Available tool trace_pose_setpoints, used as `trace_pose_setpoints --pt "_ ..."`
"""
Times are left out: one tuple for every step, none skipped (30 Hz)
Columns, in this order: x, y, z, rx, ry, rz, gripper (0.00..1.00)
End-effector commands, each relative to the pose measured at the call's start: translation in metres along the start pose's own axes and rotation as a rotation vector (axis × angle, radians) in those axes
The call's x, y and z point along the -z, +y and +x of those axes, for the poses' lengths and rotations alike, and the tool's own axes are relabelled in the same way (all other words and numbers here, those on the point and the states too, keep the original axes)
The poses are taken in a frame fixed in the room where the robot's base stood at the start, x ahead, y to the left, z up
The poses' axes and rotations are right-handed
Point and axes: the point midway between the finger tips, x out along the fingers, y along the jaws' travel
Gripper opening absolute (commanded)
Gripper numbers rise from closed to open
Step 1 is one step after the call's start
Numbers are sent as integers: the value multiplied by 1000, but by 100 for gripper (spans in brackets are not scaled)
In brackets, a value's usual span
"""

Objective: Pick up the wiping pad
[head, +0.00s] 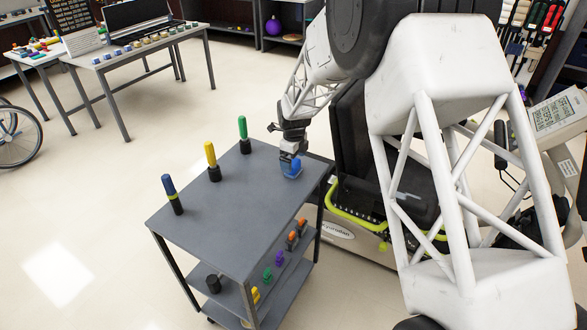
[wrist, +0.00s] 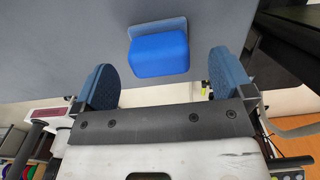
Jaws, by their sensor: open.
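The wiping pad is a small bright blue block. In the head view the pad (head: 291,171) sits on the grey cart top near its back right edge. In the wrist view the pad (wrist: 158,56) has a grey-blue flat base along one side and lies ahead of the fingers, roughly between their lines. My gripper (head: 289,155) is just above the pad in the head view and partly covers it. In the wrist view my gripper (wrist: 160,80) is open, with a blue finger on each side and nothing held. I cannot tell whether a finger touches the pad.
The grey cart (head: 230,215) also bears a green-handled tool (head: 243,130), a yellow-handled tool (head: 210,155) and a blue-handled tool (head: 171,190) along its left edge. Its middle is clear. The recumbent stepper (head: 365,225) stands close on the right. A table (head: 125,58) is at the back left.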

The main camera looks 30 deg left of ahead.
Motion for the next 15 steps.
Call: trace_pose_setpoints --pt "0 0 7 -2 2 0 99" --pt "0 1 11 -2 2 0 99" --pt "0 1 16 -3 2 0 99" --pt "0 1 19 -2 2 0 99" --pt "0 0 22 -2 2 0 99" --pt "0 0 26 -1 1 0 99" --pt "0 0 28 -1 1 0 99" --pt "0 0 30 -1 1 0 99" --pt "0 0 32 0 1 0 99" --pt "0 0 33 0 1 0 99" --pt "0 0 34 0 1 0 99" --pt "0 0 35 0 1 0 99" --pt "0 0 35 0 1 0 99" --pt "0 0 35 0 1 0 99" --pt "0 0 35 0 1 0 99"
